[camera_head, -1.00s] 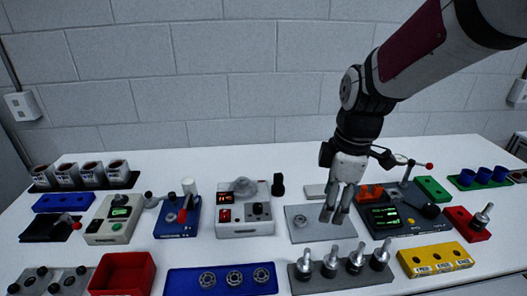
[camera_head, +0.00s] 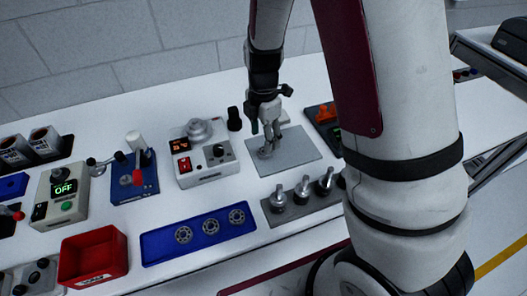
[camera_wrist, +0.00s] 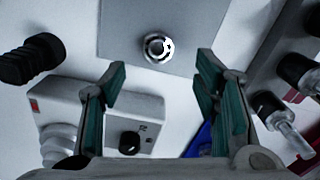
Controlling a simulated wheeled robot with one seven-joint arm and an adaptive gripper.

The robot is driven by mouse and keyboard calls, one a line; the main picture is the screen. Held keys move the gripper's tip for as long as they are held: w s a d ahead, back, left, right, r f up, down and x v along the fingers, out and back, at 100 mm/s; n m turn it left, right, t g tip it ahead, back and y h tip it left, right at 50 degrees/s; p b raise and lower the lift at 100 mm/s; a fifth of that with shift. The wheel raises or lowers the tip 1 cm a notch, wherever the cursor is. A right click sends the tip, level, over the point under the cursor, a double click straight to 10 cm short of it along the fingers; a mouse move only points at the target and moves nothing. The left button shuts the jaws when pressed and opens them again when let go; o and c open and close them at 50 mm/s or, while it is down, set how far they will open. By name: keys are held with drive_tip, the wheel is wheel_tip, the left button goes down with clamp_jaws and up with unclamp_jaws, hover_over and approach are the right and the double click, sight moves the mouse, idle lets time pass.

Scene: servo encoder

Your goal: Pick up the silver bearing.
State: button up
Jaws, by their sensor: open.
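The silver bearing (camera_wrist: 159,48) is a small shiny ring lying on the grey plate (camera_wrist: 120,20) in the wrist view. It sits ahead of the gap between my fingertips, apart from them. In the head view the bearing (camera_head: 264,153) lies on the left part of the plate (camera_head: 297,150), partly covered by my fingers. My gripper (camera_head: 271,141) points down over the plate, close to the bearing. In the wrist view my gripper (camera_wrist: 160,78) is open, with its green-padded fingers wide apart and nothing between them.
A grey control box with a red switch (camera_head: 184,163) stands left of the plate and a black knob (camera_head: 234,119) behind it. Bolts in a grey holder (camera_head: 290,212) stand in front. A blue tray (camera_head: 160,250) holds three bearings. A red bin (camera_head: 92,232) is further left.

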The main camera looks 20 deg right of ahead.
drive_tip(key=shift+w+d+f+p, duration=0.1)
drive_tip(key=shift+f+p, duration=0.1)
drive_tip(key=shift+f, duration=1.25)
drive_tip(key=shift+w+d+f+p, duration=0.1)
drive_tip(key=shift+f+p, duration=0.05)
drive_tip(key=shift+f, duration=1.3)
drive_tip(key=c, duration=1.3)
